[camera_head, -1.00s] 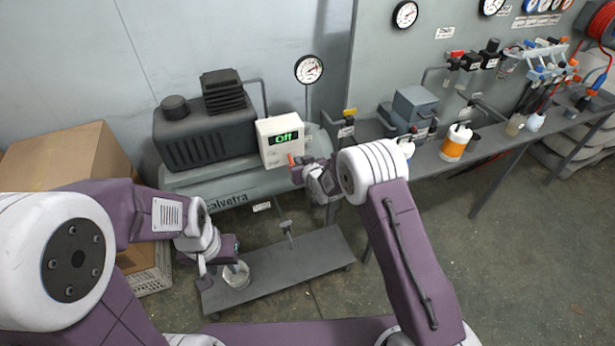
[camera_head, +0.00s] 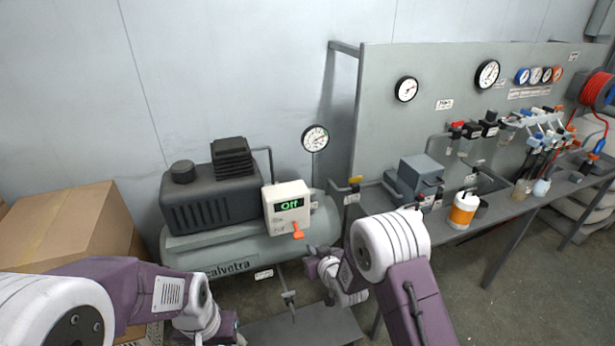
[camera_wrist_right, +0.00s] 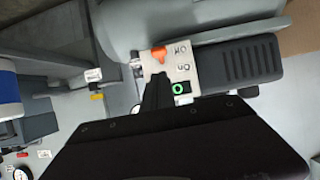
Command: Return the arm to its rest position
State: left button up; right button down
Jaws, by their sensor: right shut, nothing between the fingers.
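My right gripper (camera_head: 314,256) is shut and empty, just below and to the right of the white control box (camera_head: 287,207) in the head view. The box sits on the front of the compressor (camera_head: 213,203).
A workbench (camera_head: 508,212) on the right carries a grey device (camera_head: 414,178) and an orange-and-white container (camera_head: 463,210). Gauges hang on the panel behind. A cardboard box (camera_head: 75,222) stands at left. A grey low platform (camera_head: 300,328) lies below the compressor. Floor at lower right is clear.

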jog(key=d+r+m+t+h+p, duration=0.15)
jog(key=d+r, duration=0.25)
jog(key=r, duration=0.4)
jog(key=d+r+m+h+p, duration=0.1)
jog(key=d+r+p, duration=0.1)
jog(key=d+r, duration=0.5)
jog(key=s+d+f+g, duration=0.1)
jog(key=s+g, duration=0.3)
jog(key=s, duration=0.5)
jog(key=s+d+f+m+g+h, duration=0.1)
jog(key=s+f+g, duration=0.3)
jog(key=s, duration=0.6)
jog(key=s+d+f+g, duration=0.1)
jog(key=s+g, duration=0.3)
jog(key=s, duration=0.6)
jog(key=shift+d+f+p, duration=0.2)
jog(key=shift+f+p, duration=0.2)
jog(key=shift+f, duration=0.5)
jog(key=shift+g, duration=0.25)
jog(key=shift+w, duration=0.1)
